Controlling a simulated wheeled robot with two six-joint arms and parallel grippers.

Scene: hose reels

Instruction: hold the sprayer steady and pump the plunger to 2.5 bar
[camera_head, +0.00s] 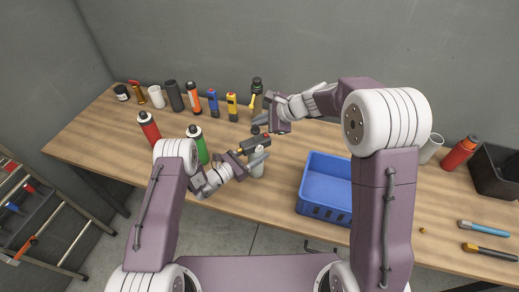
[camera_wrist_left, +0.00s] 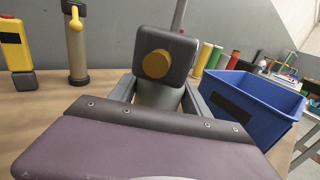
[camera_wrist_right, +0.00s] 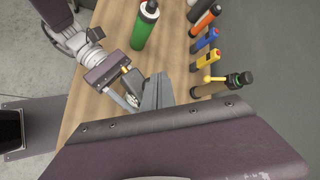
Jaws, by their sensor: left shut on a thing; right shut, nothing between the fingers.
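The sprayer has a dark head (camera_head: 256,143) with a brass nozzle. In the left wrist view its dark head (camera_wrist_left: 178,62) faces me with the round brass nozzle (camera_wrist_left: 157,64). A thin plunger rod (camera_wrist_left: 180,17) rises above the head. My left gripper (camera_head: 256,162) is shut on the pale sprayer body, below the head. My right gripper (camera_head: 268,128) is shut and empty, just above the sprayer. In the right wrist view its fingers (camera_wrist_right: 156,92) cover much of the sprayer. I cannot tell whether they touch the plunger. No pressure reading is legible.
A blue crate (camera_head: 309,198) stands right of the sprayer. A green bottle (camera_head: 200,145) and a red bottle (camera_head: 149,127) stand left. A black bin (camera_head: 492,172) is at far right.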

